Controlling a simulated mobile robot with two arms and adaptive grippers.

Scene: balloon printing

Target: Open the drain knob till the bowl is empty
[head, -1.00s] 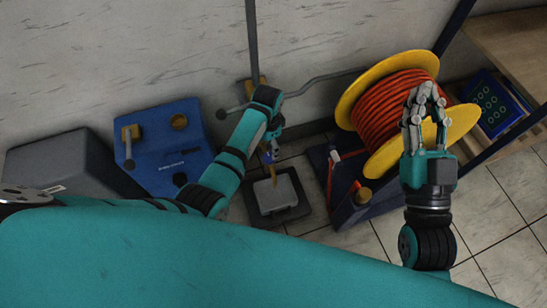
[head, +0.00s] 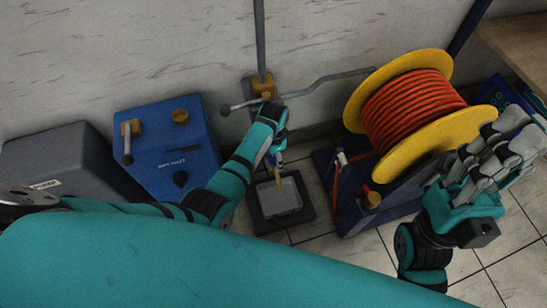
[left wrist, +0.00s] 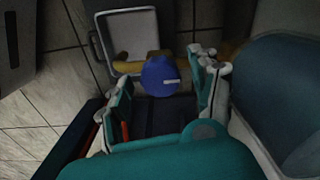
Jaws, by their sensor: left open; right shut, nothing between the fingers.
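In the left wrist view, the round blue drain knob (left wrist: 160,76) with a pale mark sits between the spread fingers of my left gripper (left wrist: 161,92). I cannot tell whether the fingers touch it. A brass pipe (left wrist: 129,66) runs beside the knob, over the pale square bowl (left wrist: 103,40). In the head view, my left gripper (head: 277,150) is above the bowl (head: 296,207), which stands on the floor; the gripper hides most of the knob. What is in the bowl is unclear. My right gripper (head: 497,158) is shut and empty at the right.
An orange hose reel (head: 412,105) with yellow flanges stands right of the bowl. A blue panel (head: 185,153) with a dark knob and a grey box (head: 60,160) stand at the left. A lever (head: 240,105) and a grey pipe (head: 325,83) are by the wall.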

